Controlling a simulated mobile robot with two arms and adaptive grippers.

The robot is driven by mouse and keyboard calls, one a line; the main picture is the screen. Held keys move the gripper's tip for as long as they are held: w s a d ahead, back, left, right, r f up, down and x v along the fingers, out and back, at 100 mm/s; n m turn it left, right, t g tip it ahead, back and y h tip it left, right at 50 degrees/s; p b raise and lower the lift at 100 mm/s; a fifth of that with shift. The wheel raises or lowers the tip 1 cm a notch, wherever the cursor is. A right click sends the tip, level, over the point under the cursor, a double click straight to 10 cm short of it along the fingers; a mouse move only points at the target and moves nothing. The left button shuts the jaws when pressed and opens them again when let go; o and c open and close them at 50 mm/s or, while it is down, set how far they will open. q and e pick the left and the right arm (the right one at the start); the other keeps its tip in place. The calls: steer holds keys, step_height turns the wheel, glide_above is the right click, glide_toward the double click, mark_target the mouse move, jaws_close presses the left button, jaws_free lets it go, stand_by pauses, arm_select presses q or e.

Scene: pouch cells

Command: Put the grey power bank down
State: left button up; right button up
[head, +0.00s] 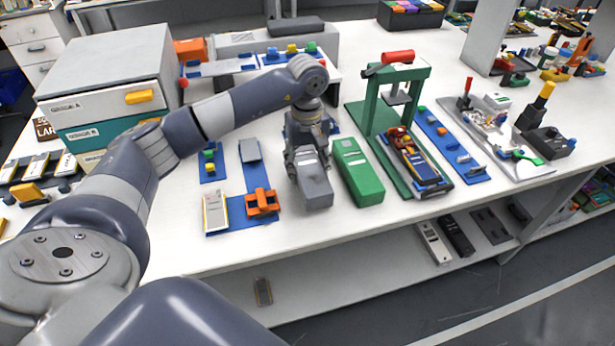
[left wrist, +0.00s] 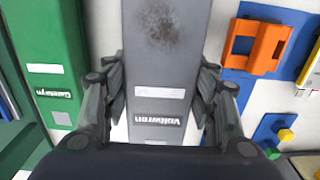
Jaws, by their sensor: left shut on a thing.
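The grey power bank (head: 314,188) is on or just above the white table, between a blue fixture and a green power bank; I cannot tell whether it touches the table. My left gripper (head: 305,160) comes down over its far part. In the left wrist view the grey power bank (left wrist: 165,70) has a dark smudge, a white label strip and lettering. The fingers of the left gripper (left wrist: 162,100) stand on both sides of it, shut on it. My right gripper is in neither view.
The green power bank (head: 358,170) lies close on the right. A green press (head: 395,95) stands beyond it. The blue fixture with an orange clamp (head: 262,203) is on the left. A drawer cabinet (head: 110,90) stands at the back left. Bare table shows in front.

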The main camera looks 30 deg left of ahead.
mark_target(307, 163)
arm_select(q)
step_height(307, 163, down, 3)
steer(key=shift+f+b, duration=0.2)
steer(key=shift+b, duration=0.6)
steer(key=shift+r, duration=0.1)
steer(key=o, duration=1.4)
steer(key=shift+s+f, duration=0.1)
steer(key=shift+f, duration=0.1)
steer(key=shift+c, duration=0.2)
steer(key=shift+r, duration=0.1)
step_height(307, 163, up, 12)
steer(key=p, duration=0.7)
steer(key=shift+f, duration=0.25)
steer(key=shift+r, duration=0.35)
